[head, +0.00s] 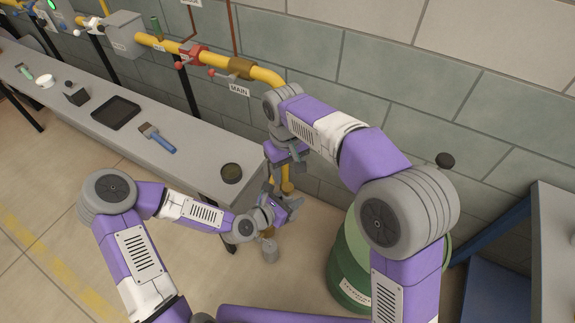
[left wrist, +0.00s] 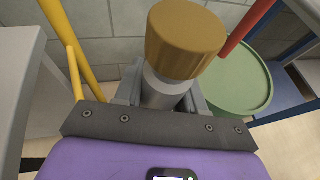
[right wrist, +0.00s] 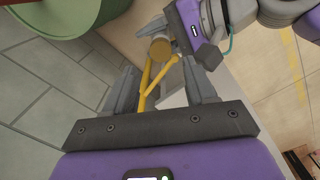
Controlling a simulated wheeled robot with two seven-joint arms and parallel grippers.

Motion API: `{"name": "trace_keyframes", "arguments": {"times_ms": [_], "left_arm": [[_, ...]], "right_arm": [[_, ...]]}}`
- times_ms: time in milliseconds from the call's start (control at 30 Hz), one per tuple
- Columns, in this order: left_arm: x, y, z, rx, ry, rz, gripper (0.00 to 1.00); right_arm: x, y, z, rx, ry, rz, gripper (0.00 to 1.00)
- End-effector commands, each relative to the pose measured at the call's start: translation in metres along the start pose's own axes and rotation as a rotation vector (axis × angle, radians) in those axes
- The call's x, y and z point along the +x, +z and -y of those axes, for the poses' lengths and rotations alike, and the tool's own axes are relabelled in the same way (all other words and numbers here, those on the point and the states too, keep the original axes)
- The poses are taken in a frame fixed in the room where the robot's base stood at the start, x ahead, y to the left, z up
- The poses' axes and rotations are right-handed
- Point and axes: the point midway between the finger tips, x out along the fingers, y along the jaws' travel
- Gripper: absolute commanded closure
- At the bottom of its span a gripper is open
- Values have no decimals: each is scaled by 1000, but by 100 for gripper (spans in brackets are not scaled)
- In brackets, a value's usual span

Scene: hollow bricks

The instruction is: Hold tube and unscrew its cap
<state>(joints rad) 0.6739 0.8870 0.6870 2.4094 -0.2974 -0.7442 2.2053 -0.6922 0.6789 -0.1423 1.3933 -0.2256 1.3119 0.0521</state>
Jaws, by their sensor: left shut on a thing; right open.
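The tube (left wrist: 160,92) is a grey cylinder with a wide gold-brown cap (left wrist: 184,40) on its end. My left gripper (head: 283,208) is shut on the tube's body, with the cap sticking out beyond the fingers. The cap also shows in the right wrist view (right wrist: 160,48), beyond the tips of my right gripper. My right gripper (right wrist: 160,80) is open and empty, apart from the cap. In the head view it hangs just above my left gripper, and the arms hide most of the tube.
A grey bench (head: 190,157) at left holds a brush (head: 157,138), a black tray (head: 115,112) and a dark round tin (head: 231,173). A yellow pipe (head: 215,61) with valves runs along the wall. A green barrel (head: 348,262) stands right of my grippers.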

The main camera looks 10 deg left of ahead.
Motion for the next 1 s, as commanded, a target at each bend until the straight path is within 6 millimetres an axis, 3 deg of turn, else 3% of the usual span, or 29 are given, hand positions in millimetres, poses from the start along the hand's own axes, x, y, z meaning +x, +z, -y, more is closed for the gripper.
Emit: {"name": "trace_keyframes", "arguments": {"times_ms": [200,400,567,1000], "left_arm": [[0,1,0,1,0,2,100],[0,1,0,1,0,2,100],[0,1,0,1,0,2,100],[0,1,0,1,0,2,100]], "right_arm": [[-7,-1,0,388,-11,-17,45],[-10,-1,0,574,-19,-22,45],[-1,-1,0,610,-20,-20,45],[61,-3,0,608,-19,-20,45]]}}
